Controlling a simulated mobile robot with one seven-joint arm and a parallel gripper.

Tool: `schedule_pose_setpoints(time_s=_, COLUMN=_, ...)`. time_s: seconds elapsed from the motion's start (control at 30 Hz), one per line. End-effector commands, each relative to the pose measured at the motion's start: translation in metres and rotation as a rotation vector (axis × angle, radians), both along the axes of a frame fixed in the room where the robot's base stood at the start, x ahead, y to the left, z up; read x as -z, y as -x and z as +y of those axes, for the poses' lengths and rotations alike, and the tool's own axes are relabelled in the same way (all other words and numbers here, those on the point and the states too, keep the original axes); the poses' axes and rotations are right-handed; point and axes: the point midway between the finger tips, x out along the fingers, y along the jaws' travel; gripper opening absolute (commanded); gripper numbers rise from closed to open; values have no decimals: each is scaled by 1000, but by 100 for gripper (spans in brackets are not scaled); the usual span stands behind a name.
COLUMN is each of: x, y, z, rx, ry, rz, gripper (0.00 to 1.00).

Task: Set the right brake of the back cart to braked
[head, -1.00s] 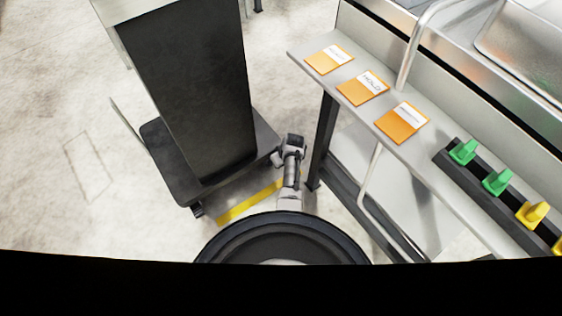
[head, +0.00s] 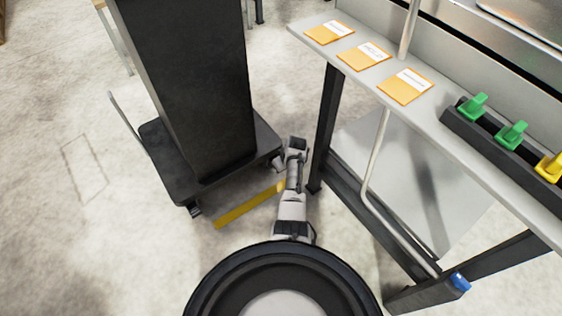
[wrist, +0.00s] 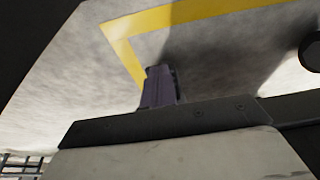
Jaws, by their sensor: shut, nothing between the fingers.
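The cart (head: 185,90) is a tall black box on a low black base (head: 168,172), at the left of the head view. A small dark caster (head: 194,210) shows under its near left corner. My arm reaches down beside the base's near right corner. My gripper (wrist: 160,72) shows in the wrist view as dark purplish fingers, shut and empty, over the floor. A dark round part (wrist: 312,50), perhaps a caster wheel, is at the right edge of that view, apart from the fingers. I cannot make out the right brake or its setting.
Yellow floor tape (head: 250,205) runs before the cart. A grey shelf (head: 440,125) on dark legs stands close to the right, with orange cards (head: 405,86) and green and yellow clips (head: 512,136). Open floor lies left of the cart.

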Motion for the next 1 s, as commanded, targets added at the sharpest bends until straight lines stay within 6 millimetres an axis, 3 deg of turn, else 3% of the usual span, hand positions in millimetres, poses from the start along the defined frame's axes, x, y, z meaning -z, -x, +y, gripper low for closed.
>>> schedule_pose_setpoints(time_s=0.33, x=4, y=1, z=-1, rx=0, ry=0, rz=0, gripper=0)
schedule_pose_setpoints(time_s=0.73, x=-12, y=1, z=-1, rx=0, ry=0, rz=0, gripper=0)
schedule_pose_setpoints(time_s=1.0, x=-12, y=1, z=-1, rx=0, ry=0, rz=0, gripper=0)
